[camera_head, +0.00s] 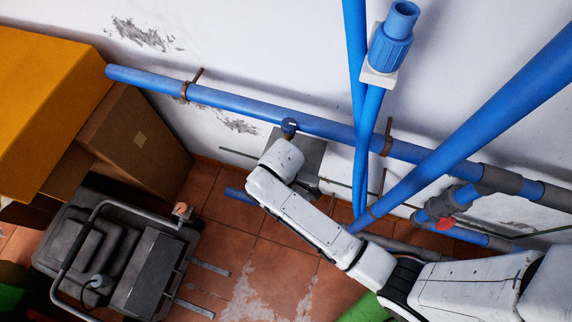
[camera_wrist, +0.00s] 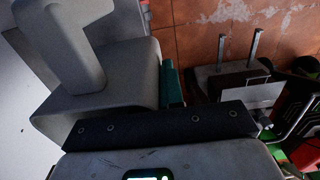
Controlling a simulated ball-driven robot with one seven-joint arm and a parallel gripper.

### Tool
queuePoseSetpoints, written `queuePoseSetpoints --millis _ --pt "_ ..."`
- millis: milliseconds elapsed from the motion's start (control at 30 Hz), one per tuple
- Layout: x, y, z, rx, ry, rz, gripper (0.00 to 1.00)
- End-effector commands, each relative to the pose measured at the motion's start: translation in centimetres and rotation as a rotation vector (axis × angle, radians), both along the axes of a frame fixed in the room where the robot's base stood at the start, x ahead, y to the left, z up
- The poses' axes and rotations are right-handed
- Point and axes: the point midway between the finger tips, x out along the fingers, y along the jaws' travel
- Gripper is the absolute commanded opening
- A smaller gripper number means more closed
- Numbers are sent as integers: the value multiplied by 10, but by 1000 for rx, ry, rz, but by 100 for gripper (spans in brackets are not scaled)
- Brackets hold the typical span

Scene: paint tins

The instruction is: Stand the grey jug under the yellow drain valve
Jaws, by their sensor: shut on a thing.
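The grey jug (camera_wrist: 112,75) fills the upper left of the wrist view, close to the camera, with its thick handle on top. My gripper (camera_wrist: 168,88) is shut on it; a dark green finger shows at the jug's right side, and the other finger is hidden. In the head view my gripper (camera_head: 308,182) is mostly hidden by my white wrist, near the wall under the long blue pipe. A dark grey patch beside the wrist may be part of the jug; I cannot tell.
The long blue pipe (camera_head: 235,105) runs along the wall above my wrist, and a slanting blue pipe (camera_head: 470,115) crosses at right. A red valve handle (camera_head: 445,224) sits low at right. A dark wheeled machine (camera_head: 115,250) and cardboard boxes (camera_head: 135,140) stand left. Tiled floor (camera_head: 245,255) is clear between.

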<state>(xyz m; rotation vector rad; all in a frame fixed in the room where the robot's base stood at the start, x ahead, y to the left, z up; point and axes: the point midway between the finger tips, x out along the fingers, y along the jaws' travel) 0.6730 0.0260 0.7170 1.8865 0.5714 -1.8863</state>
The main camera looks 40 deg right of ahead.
Motion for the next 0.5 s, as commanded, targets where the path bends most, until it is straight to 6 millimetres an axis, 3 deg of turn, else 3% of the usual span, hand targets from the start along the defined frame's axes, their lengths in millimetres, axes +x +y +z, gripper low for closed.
queuePoseSetpoints --millis 133,300,500 --pt "16 -23 1 -1 -2 -4 0" --pt "14 -22 -14 -1 0 0 0" --pt "14 -21 -15 -1 -1 0 0"
